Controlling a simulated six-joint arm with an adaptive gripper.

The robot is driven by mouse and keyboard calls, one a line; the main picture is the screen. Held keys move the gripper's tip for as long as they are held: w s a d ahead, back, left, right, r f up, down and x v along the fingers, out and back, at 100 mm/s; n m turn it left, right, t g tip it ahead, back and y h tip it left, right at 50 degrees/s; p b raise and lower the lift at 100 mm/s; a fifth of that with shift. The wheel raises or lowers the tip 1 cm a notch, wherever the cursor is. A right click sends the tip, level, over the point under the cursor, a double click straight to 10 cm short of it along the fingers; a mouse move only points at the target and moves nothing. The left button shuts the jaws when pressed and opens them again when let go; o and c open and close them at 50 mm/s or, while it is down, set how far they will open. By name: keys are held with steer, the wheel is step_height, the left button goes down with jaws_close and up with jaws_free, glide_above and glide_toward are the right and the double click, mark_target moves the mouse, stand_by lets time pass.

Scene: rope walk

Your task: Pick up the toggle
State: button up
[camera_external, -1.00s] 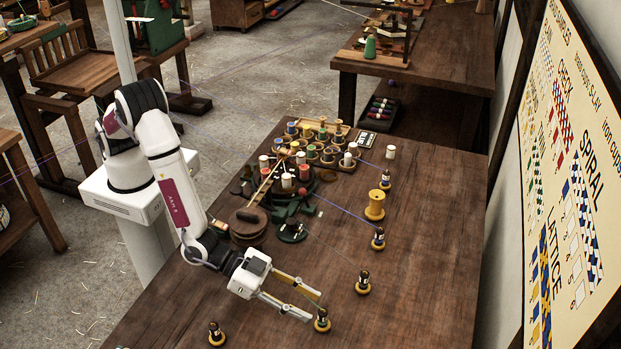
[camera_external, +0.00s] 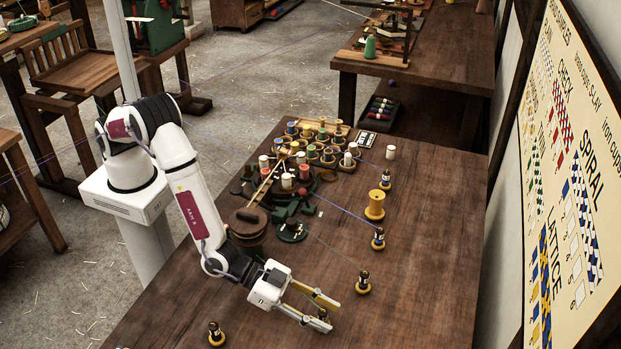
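I cannot tell for sure which piece is the toggle. My gripper (camera_external: 331,316) is low over the front part of the table, with its two yellow-sided fingers spread apart. A small dark peg (camera_external: 322,315) shows between the fingers, partly hidden by them. I cannot tell whether either finger touches it. Similar dark pegs on yellow round bases stand upright nearby: one (camera_external: 362,284) behind the gripper to the right, and one (camera_external: 215,334) to the left near the front.
The wooden table (camera_external: 420,270) is clear on the right. A yellow spool (camera_external: 375,206) and another peg (camera_external: 378,240) stand farther back. Thin threads run to some pegs.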

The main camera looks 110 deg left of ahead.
mark_target(323, 312)
jaws_close()
steer(key=shift+r, duration=0.15)
stand_by(0.4)
steer(key=shift+r, duration=4.85)
